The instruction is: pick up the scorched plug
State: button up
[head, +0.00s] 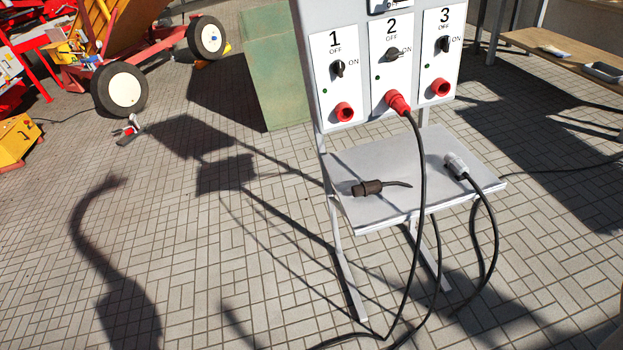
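The scorched plug (366,188) is dark brown-black with a short piece of black cable. It lies on its side on the left part of the grey metal shelf (385,212) below the switch panel. A grey-white plug (456,165) on a black cable lies on the right part of the same shelf. A red plug (397,102) sits in the socket of panel number 2, and its black cable hangs down across the shelf. My gripper is not in this view.
The switch panel (372,65) has red sockets under 1 and 3 with nothing plugged in. Black cables (405,320) run over the paving. A green box (272,70), a wheeled red machine (150,70) and a wooden bench (560,62) stand behind. Paving at left is mostly clear.

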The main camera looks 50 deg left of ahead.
aim_at(365, 189)
jog(key=u, duration=1.25)
jog(key=i, duration=1)
